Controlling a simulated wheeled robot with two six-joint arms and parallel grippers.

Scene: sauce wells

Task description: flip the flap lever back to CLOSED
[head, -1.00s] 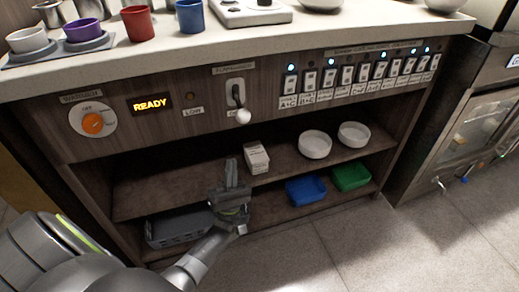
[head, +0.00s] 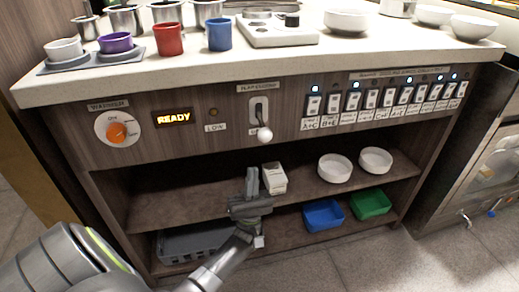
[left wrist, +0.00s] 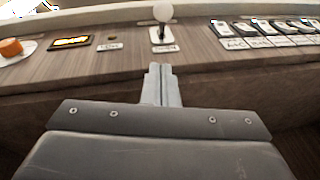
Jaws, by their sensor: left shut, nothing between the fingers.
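The flap lever (head: 264,134) is a dark stem with a white ball knob on a pale plate (head: 258,106) in the wooden front panel. Its knob points down and outward in the head view. The lever also shows in the left wrist view (left wrist: 163,14), just beyond my fingertips. My left gripper (head: 252,182) is shut and empty, below the lever and apart from it, in front of the shelf. Its closed fingers show in the left wrist view (left wrist: 160,72). The small label under the lever is partly hidden by the knob. My right gripper is not in view.
Left of the lever are an orange knob (head: 117,132) and a READY display (head: 173,118); to the right is a row of switches (head: 385,98). The counter edge (head: 200,70) overhangs above. White bowls (head: 335,167), a small white box (head: 273,178) and blue and green trays (head: 323,215) sit on shelves below.

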